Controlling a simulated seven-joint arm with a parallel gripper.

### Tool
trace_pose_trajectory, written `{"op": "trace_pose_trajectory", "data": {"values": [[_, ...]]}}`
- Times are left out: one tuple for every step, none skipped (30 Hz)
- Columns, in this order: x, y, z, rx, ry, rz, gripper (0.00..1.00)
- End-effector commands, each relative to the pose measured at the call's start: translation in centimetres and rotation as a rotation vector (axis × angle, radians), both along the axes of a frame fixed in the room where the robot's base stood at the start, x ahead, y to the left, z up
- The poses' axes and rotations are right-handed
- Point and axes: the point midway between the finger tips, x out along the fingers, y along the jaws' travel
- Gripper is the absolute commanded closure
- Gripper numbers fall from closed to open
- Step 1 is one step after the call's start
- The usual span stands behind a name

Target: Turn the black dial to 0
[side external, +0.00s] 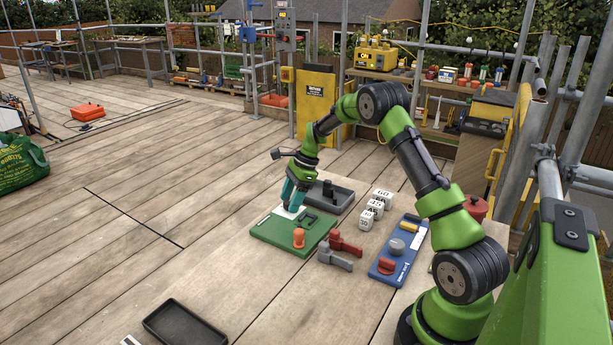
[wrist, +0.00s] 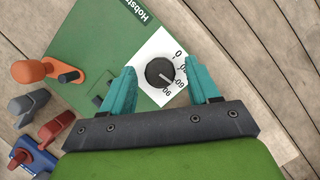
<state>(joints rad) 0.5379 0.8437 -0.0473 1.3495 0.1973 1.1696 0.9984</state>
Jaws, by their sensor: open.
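The black dial (wrist: 160,73) sits on a white scale plate (wrist: 151,52) on a green board (wrist: 92,42). Its pale pointer line aims to the lower right, roughly at the 60 mark; the 0 mark lies to the upper right of the dial. My gripper (wrist: 163,78) is open, with one teal finger on each side of the dial and visible gaps between. In the side view my gripper (side external: 293,197) points down over the far left part of the green board (side external: 272,236), and the dial is hidden there.
The board also carries an orange knob (side external: 298,238) and a dark fitting. Red (side external: 345,243) and grey (side external: 334,258) handles, a blue board (side external: 385,272), white numbered blocks (side external: 375,207) and a dark tray (side external: 338,198) are nearby.

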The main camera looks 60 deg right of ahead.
Motion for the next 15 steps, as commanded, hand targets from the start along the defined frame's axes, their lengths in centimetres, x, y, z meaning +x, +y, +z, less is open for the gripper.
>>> {"op": "trace_pose_trajectory", "data": {"values": [[0.0, 0.0, 0.01, 0.0, 0.0, 0.0, 0.39], [0.0, -0.01, 0.02, 0.0, 0.0, 0.0, 0.44], [-0.01, -0.01, 0.03, 0.0, 0.0, 0.0, 0.5], [-0.01, -0.01, 0.03, 0.0, 0.0, 0.0, 0.55], [-0.01, -0.01, 0.04, 0.0, 0.0, 0.0, 0.59], [-0.01, -0.01, 0.04, 0.0, 0.0, 0.0, 0.66], [-0.01, -0.01, 0.04, 0.0, 0.0, 0.0, 0.7], [-0.02, -0.02, 0.04, 0.0, 0.0, 0.0, 0.75], [-0.01, -0.02, 0.05, 0.0, 0.0, 0.0, 0.81], [-0.02, -0.03, 0.05, 0.0, 0.0, 0.0, 0.85], [-0.01, -0.02, 0.06, 0.0, 0.0, 0.0, 0.9], [-0.02, -0.03, 0.05, 0.0, 0.0, 0.0, 0.95], [-0.02, -0.03, 0.06, 0.0, 0.0, 0.0, 0.95], [-0.02, -0.03, 0.06, 0.0, 0.0, 0.001, 0.95], [-0.01, -0.04, 0.06, 0.0, 0.0, 0.002, 0.95]]}}
